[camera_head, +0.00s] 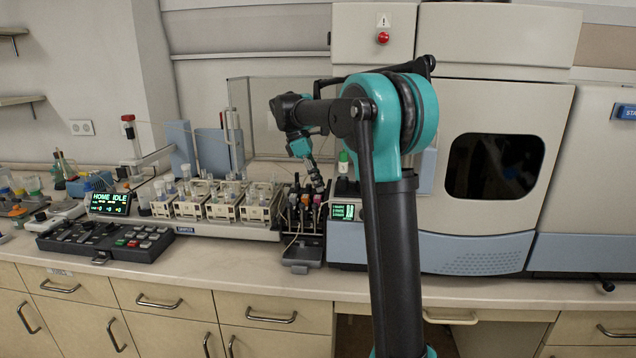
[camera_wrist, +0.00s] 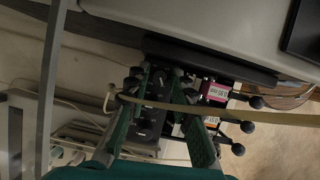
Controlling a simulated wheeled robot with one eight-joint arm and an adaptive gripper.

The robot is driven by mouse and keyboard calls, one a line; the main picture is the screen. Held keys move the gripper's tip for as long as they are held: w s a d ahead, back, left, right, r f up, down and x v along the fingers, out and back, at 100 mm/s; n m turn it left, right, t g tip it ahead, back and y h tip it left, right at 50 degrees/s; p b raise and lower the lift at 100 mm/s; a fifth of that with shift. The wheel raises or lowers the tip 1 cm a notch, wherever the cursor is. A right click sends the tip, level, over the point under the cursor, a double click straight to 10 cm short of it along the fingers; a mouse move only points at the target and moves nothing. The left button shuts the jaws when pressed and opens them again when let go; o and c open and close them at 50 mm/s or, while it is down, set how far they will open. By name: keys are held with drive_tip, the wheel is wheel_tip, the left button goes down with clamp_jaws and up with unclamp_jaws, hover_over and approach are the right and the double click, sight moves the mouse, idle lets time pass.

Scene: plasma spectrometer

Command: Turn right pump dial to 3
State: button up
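The pump unit (camera_head: 303,215) stands at the middle of the bench, with several dark upright heads and coloured parts on top. My gripper (camera_head: 316,180) is just above its back right part. In the wrist view, my gripper's (camera_wrist: 163,82) teal fingers are spread apart. A dark pump block (camera_wrist: 150,118) with small round knobs shows between and beyond them. I cannot tell whether a finger touches it. Black ball-ended levers (camera_wrist: 247,127) stick out to the right, near a pink label (camera_wrist: 216,93). The right dial and its number cannot be made out.
A pale tube (camera_wrist: 190,108) crosses the wrist view in front of the pump. A small green display (camera_head: 343,212) is right of the pump, beside the large spectrometer (camera_head: 490,150). Sample racks (camera_head: 215,205) and a keypad (camera_head: 105,242) are to the left. Front bench edge is mostly clear.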

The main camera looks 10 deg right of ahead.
clamp_jaws()
drive_tip(key=shift+w+m+g+y, duration=0.1)
drive_tip(key=shift+m+g+y, duration=0.35)
drive_tip(key=shift+m, duration=1.15)
drive_tip(key=shift+o, duration=2.3)
unclamp_jaws()
drive_tip(key=shift+r, duration=0.1)
drive_tip(key=v, duration=1.2)
drive_tip(key=shift+w+a, duration=0.15)
drive_tip(key=shift+w, duration=0.05)
